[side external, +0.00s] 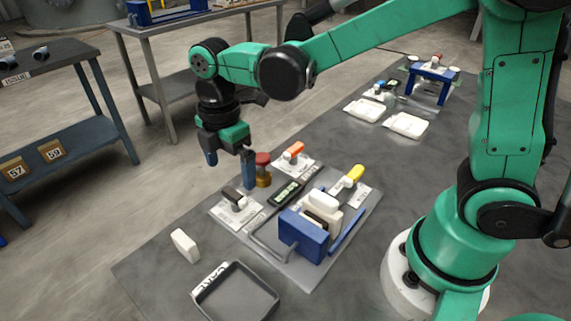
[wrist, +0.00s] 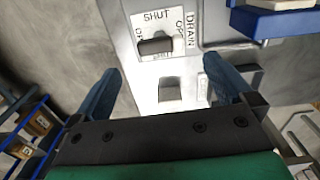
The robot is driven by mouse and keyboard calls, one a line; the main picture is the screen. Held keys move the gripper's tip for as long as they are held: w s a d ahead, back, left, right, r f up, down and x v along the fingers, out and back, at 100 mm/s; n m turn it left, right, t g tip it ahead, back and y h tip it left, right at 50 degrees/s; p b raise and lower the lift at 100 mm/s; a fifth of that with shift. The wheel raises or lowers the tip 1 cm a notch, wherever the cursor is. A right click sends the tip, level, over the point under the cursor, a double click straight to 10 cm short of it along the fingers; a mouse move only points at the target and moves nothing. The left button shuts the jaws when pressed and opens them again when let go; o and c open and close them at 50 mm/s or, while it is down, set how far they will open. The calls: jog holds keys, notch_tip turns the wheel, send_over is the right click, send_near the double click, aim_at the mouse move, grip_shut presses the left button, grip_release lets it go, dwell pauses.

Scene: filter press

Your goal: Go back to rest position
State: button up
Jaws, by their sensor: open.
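My gripper (side external: 229,162) hangs pointing down at the left of the press station, its two blue fingers spread with nothing between them. In the wrist view the open fingers (wrist: 162,85) frame a pale plate edge. Just beyond them is a dark valve handle (wrist: 155,45) on a card marked SHUT and DRAIN, apart from the fingers. In the side view a black-handled valve (side external: 234,198) stands below the gripper. The filter press shows a blue end block (side external: 303,240) and white plates (side external: 322,208).
A red-topped post (side external: 262,160), an orange-handled valve (side external: 293,150) and a yellow-handled valve (side external: 355,173) stand near the gripper. A white block (side external: 185,245) and dark tray (side external: 235,295) lie in front. A blue frame (side external: 433,72) stands at the back.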

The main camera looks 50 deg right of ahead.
jog(key=s+d+r+m+t, duration=0.4)
jog(key=s+d+m+t, duration=0.2)
jog(key=m, duration=1.2)
jog(key=shift+s+d+r+t, duration=0.2)
jog(key=shift+d+t, duration=0.4)
jog(key=shift+d, duration=0.65)
